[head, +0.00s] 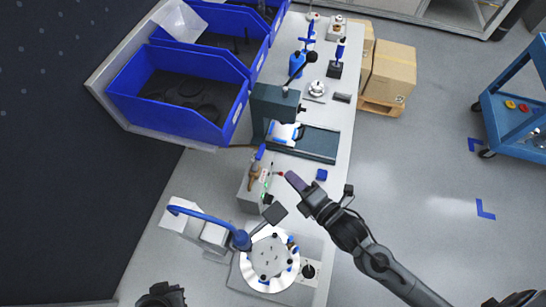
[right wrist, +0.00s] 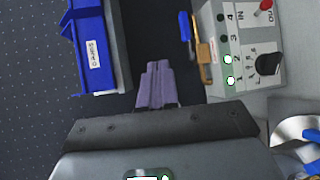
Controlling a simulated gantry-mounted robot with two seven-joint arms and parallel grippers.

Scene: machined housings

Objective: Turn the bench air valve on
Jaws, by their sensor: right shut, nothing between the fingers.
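The bench air valve appears as a brass body (head: 254,176) with a blue lever (head: 260,153) beside a small grey box on the bench. In the right wrist view the blue lever (right wrist: 185,27) and brass part (right wrist: 202,50) are at the top, along the box's left edge. Whether the valve is on or off I cannot tell. My right gripper (head: 291,178) has its purple fingers shut and empty, to the right of the valve in the head view. Its fingers (right wrist: 157,84) appear below and left of the brass part in the wrist view, apart from it.
The grey box (right wrist: 240,75) carries numbers, lit dots, a black knob (right wrist: 268,63) and a red knob. Blue bins (head: 185,90) stand left of the bench. A press (head: 275,112) stands beyond the valve. A round fixture (head: 270,260) with a blue hose (head: 205,217) is nearer.

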